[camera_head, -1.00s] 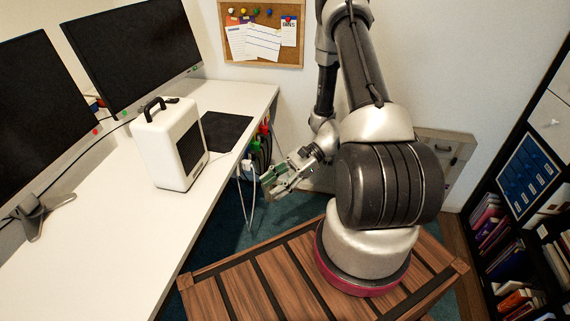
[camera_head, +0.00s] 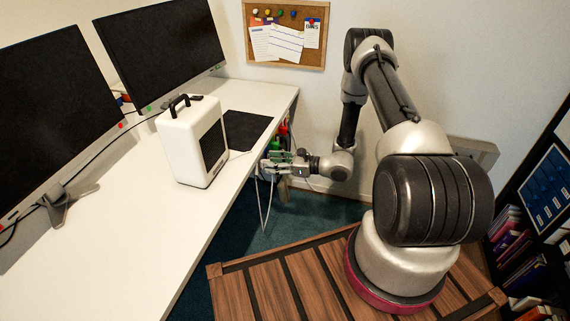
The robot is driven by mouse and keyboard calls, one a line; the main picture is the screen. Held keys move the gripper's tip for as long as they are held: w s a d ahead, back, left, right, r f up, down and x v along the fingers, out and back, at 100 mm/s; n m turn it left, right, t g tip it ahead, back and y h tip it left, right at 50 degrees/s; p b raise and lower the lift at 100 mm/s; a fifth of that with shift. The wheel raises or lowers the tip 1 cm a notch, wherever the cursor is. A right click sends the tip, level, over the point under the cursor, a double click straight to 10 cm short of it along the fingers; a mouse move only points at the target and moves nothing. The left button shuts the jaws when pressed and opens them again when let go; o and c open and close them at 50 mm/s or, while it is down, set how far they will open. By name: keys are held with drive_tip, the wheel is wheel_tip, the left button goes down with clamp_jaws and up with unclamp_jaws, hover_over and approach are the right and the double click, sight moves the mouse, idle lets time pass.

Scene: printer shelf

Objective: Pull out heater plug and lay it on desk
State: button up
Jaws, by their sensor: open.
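The white heater (camera_head: 190,140) with a dark front panel and black handle stands upright on the white desk (camera_head: 120,240). My gripper (camera_head: 268,166) is beyond the desk's right edge, low beside the far part of the desk. Its jaws are open and point left toward the desk edge. Green and red items (camera_head: 282,130) show just behind it at the desk's side; I cannot tell which of them is the heater plug. Thin pale cables hang below the gripper. The space between the fingertips is too small to make out clearly.
Two dark monitors (camera_head: 160,50) stand along the desk's left side. A black mat (camera_head: 245,130) lies behind the heater. The near desk surface is clear. A corkboard (camera_head: 285,35) hangs on the wall, and a bookshelf (camera_head: 535,215) stands at the right.

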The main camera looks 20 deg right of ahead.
drive_tip(key=shift+x, duration=0.9)
clamp_jaws()
drive_tip(key=c, duration=0.8)
unclamp_jaws()
clamp_jaws()
drive_tip(key=shift+s+d, duration=0.1)
drive_tip(key=shift+f+v, duration=0.1)
drive_tip(key=shift+v, duration=0.75)
drive_tip(key=shift+f+v, duration=0.15)
drive_tip(key=shift+v, duration=0.65)
